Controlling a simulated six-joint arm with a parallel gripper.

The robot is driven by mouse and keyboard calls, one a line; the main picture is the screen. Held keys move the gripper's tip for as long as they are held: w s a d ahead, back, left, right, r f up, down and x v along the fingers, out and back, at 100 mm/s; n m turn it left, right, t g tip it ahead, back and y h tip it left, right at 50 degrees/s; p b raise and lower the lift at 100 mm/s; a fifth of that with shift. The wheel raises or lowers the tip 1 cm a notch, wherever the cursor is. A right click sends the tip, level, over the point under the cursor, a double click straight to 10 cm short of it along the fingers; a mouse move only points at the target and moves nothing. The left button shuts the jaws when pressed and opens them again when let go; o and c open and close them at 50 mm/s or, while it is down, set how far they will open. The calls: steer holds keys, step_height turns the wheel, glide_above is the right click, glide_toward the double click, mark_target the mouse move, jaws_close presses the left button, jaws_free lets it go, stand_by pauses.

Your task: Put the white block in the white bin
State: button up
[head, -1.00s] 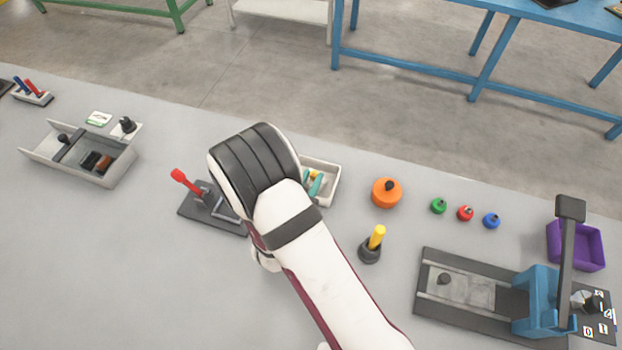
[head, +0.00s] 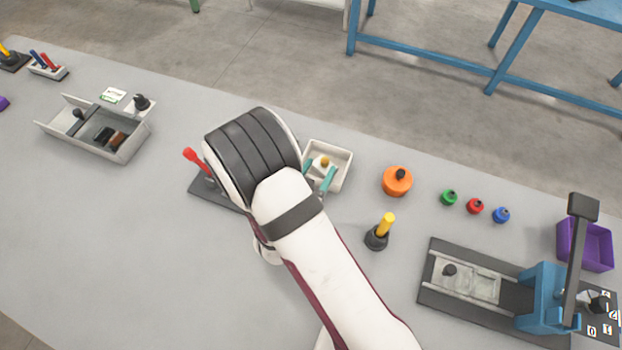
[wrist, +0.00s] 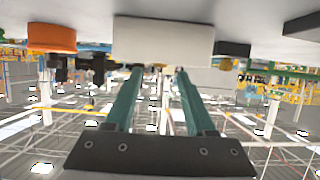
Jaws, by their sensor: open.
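The white bin (head: 341,158) is a small open tray just beyond my wrist in the head view. The white block (head: 319,169) with a yellow-orange knob on top is in it, partly hidden by my fingers. My gripper (head: 318,172) has two teal fingers, spread apart on either side of the knob and not closed on it. In the wrist view, the white bin's wall (wrist: 163,42) stands beyond the fingertips of my gripper (wrist: 157,70), and the block's body is hidden.
A red-handled clamp (head: 195,160) lies left of my wrist. An orange knobbed cylinder (head: 397,182) and a yellow-handled peg (head: 378,238) stand to the right. A grey compartment tray (head: 130,152) is at left, a blue press (head: 542,298) at right. Bare table lies front left.

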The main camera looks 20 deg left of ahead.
steer(key=v, duration=1)
step_height(320, 180, up, 6)
steer(key=w+d+m+g+y, duration=0.3)
steer(key=m+g+y, duration=0.1)
steer(key=g, duration=0.4)
steer(key=s+d+r+g+h, duration=0.1)
steer(key=s+d+r, duration=0.3)
steer(key=s+d, duration=0.4)
steer(key=s+d+r+m+g+h, duration=0.1)
steer(key=s+d+r+g, duration=0.3)
steer(key=s+d, duration=0.4)
steer(key=shift+s+d+m+g, duration=0.25)
steer(key=shift+d+m+g, duration=0.05)
steer(key=shift+d, duration=0.5)
